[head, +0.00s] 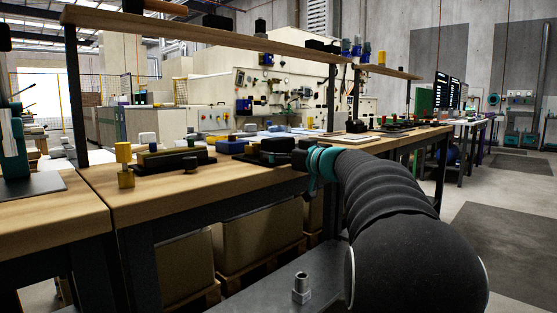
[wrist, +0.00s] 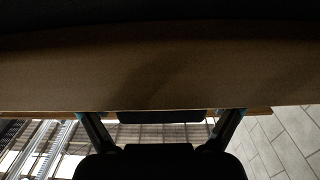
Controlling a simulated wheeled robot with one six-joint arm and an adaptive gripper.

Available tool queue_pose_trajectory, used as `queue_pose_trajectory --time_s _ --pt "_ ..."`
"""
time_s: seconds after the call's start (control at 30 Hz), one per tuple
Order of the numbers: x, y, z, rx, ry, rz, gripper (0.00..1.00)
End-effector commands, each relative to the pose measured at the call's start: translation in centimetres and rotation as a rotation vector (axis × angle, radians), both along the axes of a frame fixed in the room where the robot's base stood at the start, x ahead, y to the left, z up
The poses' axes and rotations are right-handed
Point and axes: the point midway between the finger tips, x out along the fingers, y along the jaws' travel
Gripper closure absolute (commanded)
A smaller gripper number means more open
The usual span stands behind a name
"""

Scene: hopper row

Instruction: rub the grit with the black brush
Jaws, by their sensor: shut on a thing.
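My gripper (head: 290,155) is over the wooden bench in the head view, at the end of my arm, with its fingers small and dark there. In the wrist view its two fingers (wrist: 161,122) stand wide apart, with a dark block between them. I take this block to be the black brush (wrist: 160,116); only its dark body shows, and its bristles cannot be made out. A plain brown surface (wrist: 150,70) fills much of the wrist view. I cannot make out the grit in either view.
On the bench (head: 100,195) stand a yellow piece (head: 124,165), a dark block with a yellowish top (head: 173,158) and a blue block (head: 232,146), left of my gripper. A wooden shelf (head: 200,32) runs above. Boxes (head: 255,235) stand underneath. Floor at right is open.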

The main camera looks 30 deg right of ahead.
Motion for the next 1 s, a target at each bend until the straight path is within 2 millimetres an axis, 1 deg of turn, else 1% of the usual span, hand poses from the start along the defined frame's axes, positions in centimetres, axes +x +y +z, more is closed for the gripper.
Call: queue_pose_trajectory --time_s 0.1,0.2,0.5,0.67,0.9,1.0 --pt "1.1 0.4 -0.1 0.002 0.002 0.003 0.46" --pt "1.5 0.6 -0.1 0.001 0.003 0.001 0.46" --pt "1.4 0.5 -0.1 0.001 0.003 0.0 0.46" --pt "0.7 0.1 -0.1 0.001 0.003 -0.001 0.46" --pt "-1.4 -0.7 0.1 0.001 0.001 -0.003 0.46" --pt "-1.9 -0.8 0.1 0.0 0.002 -0.002 0.46"
